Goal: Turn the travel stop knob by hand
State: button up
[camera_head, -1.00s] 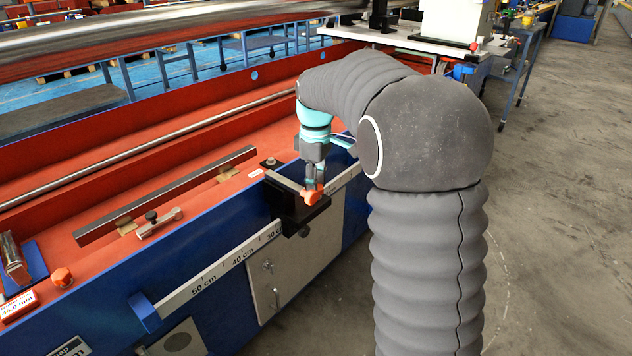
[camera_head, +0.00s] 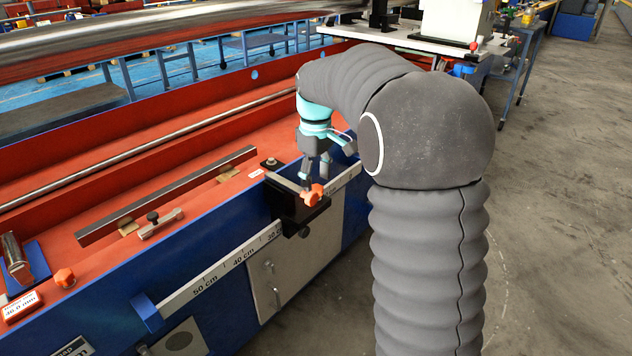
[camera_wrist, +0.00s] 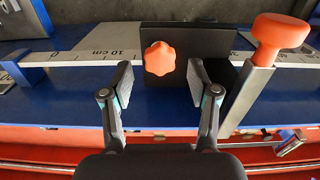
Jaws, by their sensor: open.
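In the wrist view the orange star-shaped knob (camera_wrist: 159,58) sits on a black block (camera_wrist: 188,40) beside the scale. My gripper (camera_wrist: 160,80) is open, its two fingers apart on either side of the knob's line of view, with nothing between the tips. In the head view my gripper (camera_head: 315,175) points down just above an orange knob (camera_head: 315,195) on the black block (camera_head: 288,206), with a small gap. A second orange knob (camera_wrist: 283,30) tops a metal bar to the right in the wrist view. The head view does not clearly separate the two knobs.
The scale rail (camera_head: 222,268) runs along the blue front of the machine. A long metal bar (camera_head: 165,195) and a small clamp (camera_head: 160,224) lie on the red bed. Another orange knob (camera_head: 64,278) and a display (camera_head: 20,307) are at the left.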

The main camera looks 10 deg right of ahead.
jog(key=shift+r, duration=2.1)
jog(key=shift+r, duration=0.1)
notch_tip(320, 180, up, 11)
jog(key=s+r+m+t, duration=0.1)
jog(key=s+m+t, duration=0.1)
jog(key=s, duration=0.6)
jog(key=s+f+m+t, duration=0.1)
jog(key=s+f+m, duration=0.1)
jog(key=s+f, duration=0.5)
jog(key=s+f+m+t, duration=0.2)
jog(key=s+f, duration=0.5)
jog(key=s, duration=0.8)
jog(key=shift+s+f+m+t, duration=0.25)
jog(key=shift+f+m+t, duration=0.05)
jog(key=shift+m, duration=0.5)
